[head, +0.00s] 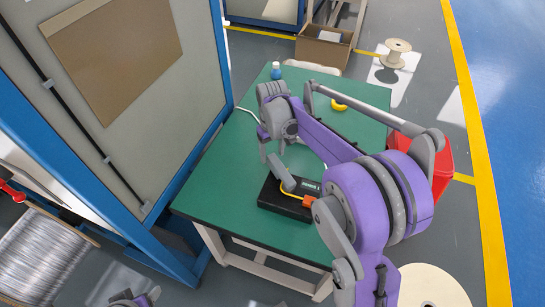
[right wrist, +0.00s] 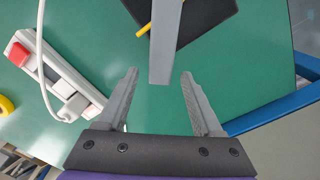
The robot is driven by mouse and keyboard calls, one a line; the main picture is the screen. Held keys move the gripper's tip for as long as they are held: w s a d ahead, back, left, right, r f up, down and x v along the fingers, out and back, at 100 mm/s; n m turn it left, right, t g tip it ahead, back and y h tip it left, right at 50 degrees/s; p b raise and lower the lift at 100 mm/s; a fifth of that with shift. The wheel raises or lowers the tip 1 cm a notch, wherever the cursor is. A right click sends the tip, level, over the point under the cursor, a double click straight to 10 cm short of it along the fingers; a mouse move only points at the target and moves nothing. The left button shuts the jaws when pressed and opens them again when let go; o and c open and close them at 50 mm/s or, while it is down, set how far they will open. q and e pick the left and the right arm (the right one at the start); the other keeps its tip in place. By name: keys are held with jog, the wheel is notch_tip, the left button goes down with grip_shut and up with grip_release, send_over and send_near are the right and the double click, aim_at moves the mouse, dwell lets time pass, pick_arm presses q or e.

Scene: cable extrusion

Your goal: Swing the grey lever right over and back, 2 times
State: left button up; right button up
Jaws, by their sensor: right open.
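The grey lever (head: 280,173) stands tilted on a black box (head: 268,197) on the green table. In the right wrist view the lever (right wrist: 166,45) comes down from the top, and its free end appears between my fingertips, with a gap on each side. I cannot tell how far below the tips it lies. My right gripper (right wrist: 160,80) is open and empty. In the head view it (head: 265,148) is beside the lever's upper end, partly hidden by my wrist. A yellow cable (head: 288,190) and an orange part (head: 308,201) are on the box.
A white power strip with a red switch (right wrist: 18,54) lies on the table, left in the wrist view. A blue bottle (head: 276,70) and a yellow ring (head: 353,104) are toward the back. A blue-framed panel (head: 190,130) borders the table's left side. A red bin (head: 443,170) stands right.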

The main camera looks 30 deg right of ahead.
jog(key=shift+f, duration=1.25)
grip_shut()
dwell(0.5)
